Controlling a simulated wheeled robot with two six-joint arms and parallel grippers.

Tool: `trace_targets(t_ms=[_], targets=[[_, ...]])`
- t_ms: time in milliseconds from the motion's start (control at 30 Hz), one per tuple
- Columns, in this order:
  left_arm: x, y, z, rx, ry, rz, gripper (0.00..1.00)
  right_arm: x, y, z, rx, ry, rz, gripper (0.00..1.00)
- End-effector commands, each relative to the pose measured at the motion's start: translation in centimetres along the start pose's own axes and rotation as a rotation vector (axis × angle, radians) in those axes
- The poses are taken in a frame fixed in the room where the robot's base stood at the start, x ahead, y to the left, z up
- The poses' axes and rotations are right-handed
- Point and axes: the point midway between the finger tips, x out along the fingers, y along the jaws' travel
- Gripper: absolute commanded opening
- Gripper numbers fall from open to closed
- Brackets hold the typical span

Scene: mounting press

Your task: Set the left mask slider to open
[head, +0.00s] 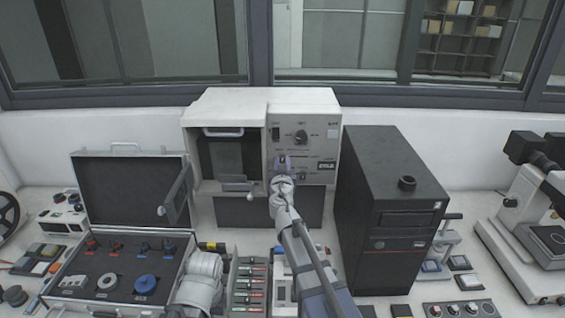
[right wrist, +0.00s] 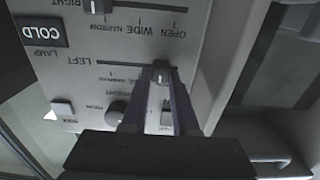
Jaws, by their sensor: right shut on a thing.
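The mounting press (head: 270,105) stands at the back centre, its control panel on its right half. The left mask slider knob (right wrist: 160,72) shows in the right wrist view, where the panel appears upside down. It sits in the slot marked LEFT, near the slot's right end in that picture; its nearest position labels are hidden by my fingers. My right gripper (right wrist: 160,80) is shut on this knob. In the head view my right gripper (head: 282,165) reaches the panel and covers the slider.
The right mask slider (right wrist: 100,5) lies in a parallel slot, at the picture's top edge. A round knob (right wrist: 116,112) is near my fingers. A black tower (head: 395,185) stands close right of my arm. An open case (head: 125,270) lies at the left.

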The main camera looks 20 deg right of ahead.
Motion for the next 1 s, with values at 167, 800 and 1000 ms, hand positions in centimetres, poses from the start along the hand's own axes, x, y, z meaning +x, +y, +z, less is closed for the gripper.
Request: trace_targets(t_ms=[167,800,1000], targets=[[0.0,0.0,0.0,0.0,0.0,0.0,0.0,0.0,0.0,0.0,0.0,0.0,0.0,0.0],[0.0,0.0,0.0,0.0,0.0,0.0,0.0,0.0,0.0,0.0,0.0,0.0,0.0,0.0],[0.0,0.0,0.0,0.0,0.0,0.0,0.0,0.0,-1.0,0.0,0.0,0.0,-0.003,0.0]])
